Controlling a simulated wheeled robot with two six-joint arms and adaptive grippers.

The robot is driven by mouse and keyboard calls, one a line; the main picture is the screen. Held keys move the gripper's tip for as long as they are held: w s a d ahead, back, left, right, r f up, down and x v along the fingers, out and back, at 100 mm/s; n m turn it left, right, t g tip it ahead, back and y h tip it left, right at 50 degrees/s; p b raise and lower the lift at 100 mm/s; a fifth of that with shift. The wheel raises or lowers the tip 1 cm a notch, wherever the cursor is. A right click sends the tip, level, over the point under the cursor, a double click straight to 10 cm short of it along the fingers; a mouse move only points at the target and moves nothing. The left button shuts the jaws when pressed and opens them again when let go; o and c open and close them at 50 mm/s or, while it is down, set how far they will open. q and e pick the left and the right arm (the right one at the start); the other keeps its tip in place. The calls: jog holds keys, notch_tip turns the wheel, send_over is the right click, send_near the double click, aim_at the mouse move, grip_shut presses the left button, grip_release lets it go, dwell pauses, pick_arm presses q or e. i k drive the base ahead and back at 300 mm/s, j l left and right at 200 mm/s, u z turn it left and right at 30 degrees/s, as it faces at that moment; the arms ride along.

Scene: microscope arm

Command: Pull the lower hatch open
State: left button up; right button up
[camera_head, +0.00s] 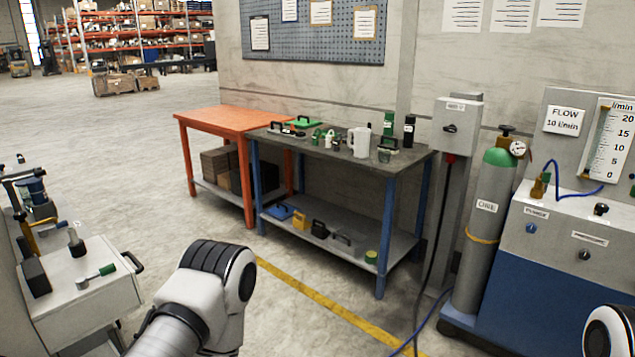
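I cannot make out a lower hatch for certain. At the right stands a machine with a light upper panel (565,240) and a blue lower body (535,292); its bottom right part runs out of the frame. At the left is a white cabinet (85,300) with a dark handle (132,262) at its right edge. White and black links of my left arm show at the bottom, left of the middle, and a piece of my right arm shows at the bottom right corner. Neither gripper shows in this view.
A dark-topped bench (400,160) and an orange table (215,120) stand by the wall. A blue hose and yellow line (320,298) cross the floor. Left-middle floor is clear.

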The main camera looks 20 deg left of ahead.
aim_at(116, 327)
jog(key=i+l+u, duration=0.1)
jog(key=i+u, duration=0.3)
jog(key=i+l+u, duration=0.15)
jog(key=u, duration=0.3)
jog(key=i+l+u, duration=0.2)
jog(key=u, duration=0.2)
jog(key=i+l+u, duration=0.2)
jog(key=l+u, duration=0.25)
jog(key=i+l+u, duration=0.1)
jog(key=l+u, duration=0.7)
jog(key=i+l, duration=0.25)
jog(key=i+l+u, duration=0.15)
jog(key=l, duration=0.3)
jog(key=i+l, duration=0.25)
jog(key=i, duration=0.15)
jog(key=i+l+z, duration=0.15)
jog(key=i, duration=0.3)
jog(key=i+l, duration=0.3)
jog(key=i+l+z, duration=0.1)
jog(key=i, duration=0.45)
jog(key=i+l, duration=0.3)
jog(key=i, duration=0.15)
jog(key=z, duration=0.05)
